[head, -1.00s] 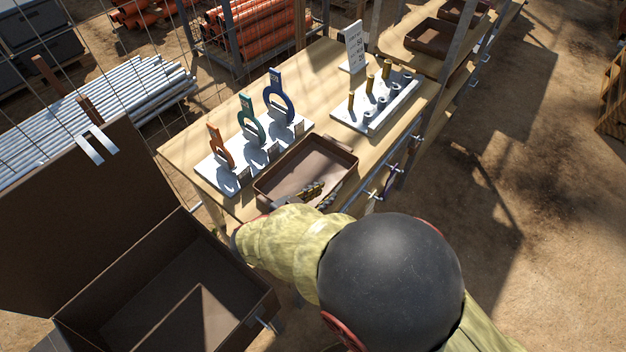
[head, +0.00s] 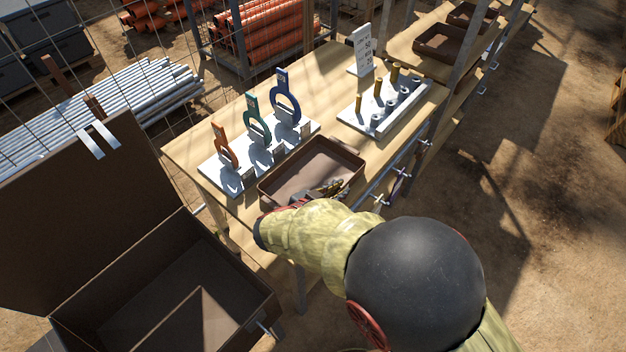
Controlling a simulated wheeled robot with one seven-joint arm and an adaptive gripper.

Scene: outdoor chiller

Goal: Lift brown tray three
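A brown tray (head: 300,165) lies on the wooden bench, its near edge partly hidden by my arm. My gripper (head: 325,190) is at the tray's near side, low over or at its rim. My forearm covers most of it, so I cannot tell whether its fingers are open or shut, or whether they touch the tray. Other brown trays stand on the farther bench, one nearer (head: 440,42) and one behind it (head: 472,14). No number shows on any tray.
A white board with orange, teal and blue ring tools (head: 258,130) stands left of the near tray. A white block with brass pins (head: 385,105) and a sign (head: 361,48) stand behind. An open brown box (head: 190,285) is at lower left. Open dirt lies right.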

